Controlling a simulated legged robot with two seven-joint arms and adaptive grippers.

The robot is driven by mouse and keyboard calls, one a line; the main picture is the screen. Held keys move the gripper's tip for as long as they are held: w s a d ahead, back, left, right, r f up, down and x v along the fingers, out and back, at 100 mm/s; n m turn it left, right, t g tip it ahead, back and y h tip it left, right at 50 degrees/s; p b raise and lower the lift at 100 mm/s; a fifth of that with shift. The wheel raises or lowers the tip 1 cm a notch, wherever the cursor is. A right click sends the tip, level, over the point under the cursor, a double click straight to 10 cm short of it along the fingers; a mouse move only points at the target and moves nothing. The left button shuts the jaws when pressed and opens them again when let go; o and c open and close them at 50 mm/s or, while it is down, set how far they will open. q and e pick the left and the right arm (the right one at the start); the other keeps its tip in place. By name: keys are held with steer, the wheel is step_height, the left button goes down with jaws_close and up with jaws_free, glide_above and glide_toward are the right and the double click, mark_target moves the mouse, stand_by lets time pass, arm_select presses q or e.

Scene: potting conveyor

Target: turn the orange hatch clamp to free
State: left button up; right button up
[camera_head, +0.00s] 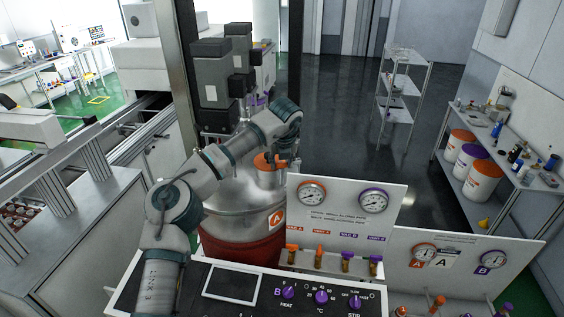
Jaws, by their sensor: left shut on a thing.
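The orange hatch clamp (263,161) sits on top of a small metal hatch neck on the lid of the steel vessel (236,208) marked A. My left arm comes in from the lower left and bends over the lid. My left gripper (287,163) points down at the right side of the clamp and is shut on it. The fingertips are small and partly hidden by the wrist, so the exact grip is hard to see. My right gripper is not in view.
A panel with two gauges (345,205) and several small valves stands right of the vessel. A control panel with purple knobs (322,297) lies in front. Dark motor units (212,75) rise behind the lid. A shelf with tubs (481,180) stands far right.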

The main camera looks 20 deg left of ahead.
arm_select(q)
steer(key=m+h, duration=0.1)
steer(key=m, duration=0.3)
steer(key=m+h, duration=0.1)
steer(key=m, duration=0.1)
steer(key=shift+a+m+h, duration=0.3)
steer(key=m+h, duration=0.1)
steer(key=m, duration=0.1)
steer(key=m+h, duration=0.1)
steer(key=m, duration=0.2)
steer(key=shift+a, duration=0.2)
steer(key=shift+m, duration=0.3)
steer(key=o, duration=1.1)
steer(key=shift+o, duration=0.2)
steer(key=shift+a, duration=0.1)
steer(key=v, duration=1.1)
steer(key=shift+a+r, duration=0.15)
steer(key=shift+r, duration=0.25)
